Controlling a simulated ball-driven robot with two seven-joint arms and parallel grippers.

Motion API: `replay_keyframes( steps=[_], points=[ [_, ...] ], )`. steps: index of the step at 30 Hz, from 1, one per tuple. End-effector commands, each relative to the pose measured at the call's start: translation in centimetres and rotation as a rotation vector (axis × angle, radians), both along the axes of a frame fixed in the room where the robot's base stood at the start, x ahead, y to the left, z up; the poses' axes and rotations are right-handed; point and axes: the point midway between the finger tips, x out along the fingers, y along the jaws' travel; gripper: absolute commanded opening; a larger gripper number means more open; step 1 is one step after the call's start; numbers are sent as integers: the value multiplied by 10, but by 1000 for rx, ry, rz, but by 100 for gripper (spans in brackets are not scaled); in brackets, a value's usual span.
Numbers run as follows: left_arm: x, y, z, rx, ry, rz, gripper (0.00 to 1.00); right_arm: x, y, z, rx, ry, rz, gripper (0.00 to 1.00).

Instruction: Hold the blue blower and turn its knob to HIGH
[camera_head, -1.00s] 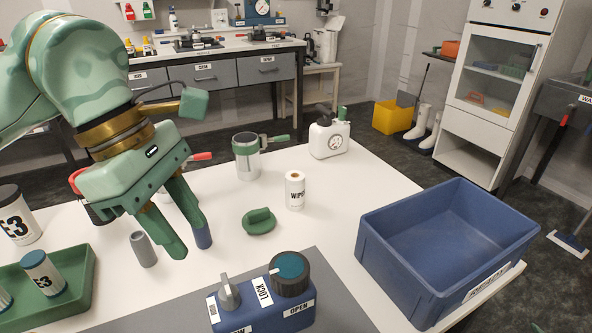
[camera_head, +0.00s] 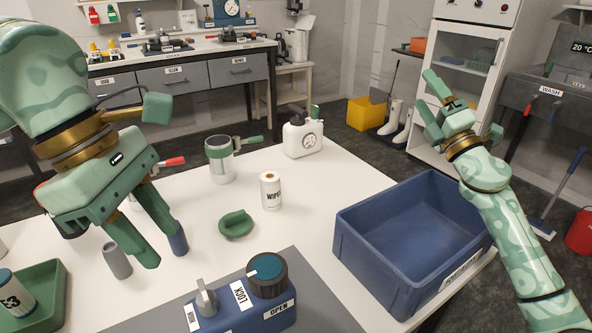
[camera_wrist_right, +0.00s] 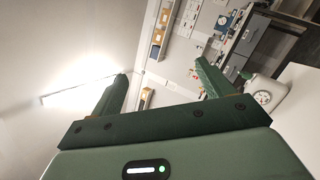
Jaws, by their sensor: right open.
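A blue box-shaped unit (camera_head: 262,316), which I take for the blue blower, sits at the front of the table, its lower part cut off by the frame edge. On top are a grey pointer knob (camera_head: 207,298) and a black dial with a teal cap (camera_head: 267,274). My left gripper (camera_head: 165,246) is open above the table, left of and behind the unit. My right gripper (camera_head: 432,100) is open, raised beyond the blue crate, far from the unit; the right wrist view shows its fingers apart and empty.
An empty blue crate (camera_head: 348,232) stands right of the unit. Grey (camera_head: 117,261) and blue (camera_head: 178,241) cylinders stand near my left gripper. A green lid-like piece (camera_head: 236,226), a WIPES roll (camera_head: 271,192), a metal mug (camera_head: 220,160) and a white canister (camera_head: 303,138) stand farther back.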

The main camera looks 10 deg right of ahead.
Motion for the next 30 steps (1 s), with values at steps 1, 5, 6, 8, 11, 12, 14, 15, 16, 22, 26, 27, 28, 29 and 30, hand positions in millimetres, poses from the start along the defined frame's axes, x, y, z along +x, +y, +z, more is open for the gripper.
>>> replay_keyframes(
  steps=[1, 5, 6, 8, 11, 12, 14, 15, 16, 22, 26, 27, 28, 29, 30],
  points=[
    [0, 0, 0, 0, 0, 0, 36, 6, 32, 14, -63, -22, 65, 79],
    [0, 0, 0, 0, 0, 0, 36, 10, 121, 42, -266, -86, 244, 79],
    [0, 0, 0, 0, 0, 0, 36, 8, 149, 50, -335, -112, 299, 79],
    [0, 0, 0, 0, 0, 0, 36, 2, 190, 61, -445, -155, 382, 79],
    [0, 0, 0, 0, 0, 0, 36, -16, 258, 75, -646, -242, 518, 79],
    [0, 0, 0, 0, 0, 0, 36, -26, 284, 79, -735, -283, 573, 79],
    [0, 0, 0, 0, 0, 0, 36, -45, 324, 82, -879, -350, 659, 79],
    [0, 0, 0, 0, 0, 0, 36, -59, 348, 82, -986, -400, 717, 79],
    [0, 0, 0, 0, 0, 0, 36, -70, 366, 81, -1072, -440, 763, 79],
    [0, 0, 0, 0, 0, 0, 36, -153, 441, 38, -1781, -721, 1100, 79],
    [0, 0, 0, 0, 0, 0, 36, -179, 431, 9, -2204, -794, 1300, 79],
    [0, 0, 0, 0, 0, 0, 36, -183, 422, 4, -2311, -790, 1357, 79],
    [0, 0, 0, 0, 0, 0, 36, -185, 415, 1, -2384, -783, 1396, 79],
    [0, 0, 0, 0, 0, 0, 36, -186, 408, 0, -2448, -771, 1435, 79],
    [0, 0, 0, 0, 0, 0, 36, -188, 399, -1, -2519, -747, 1480, 79]
  ],
)
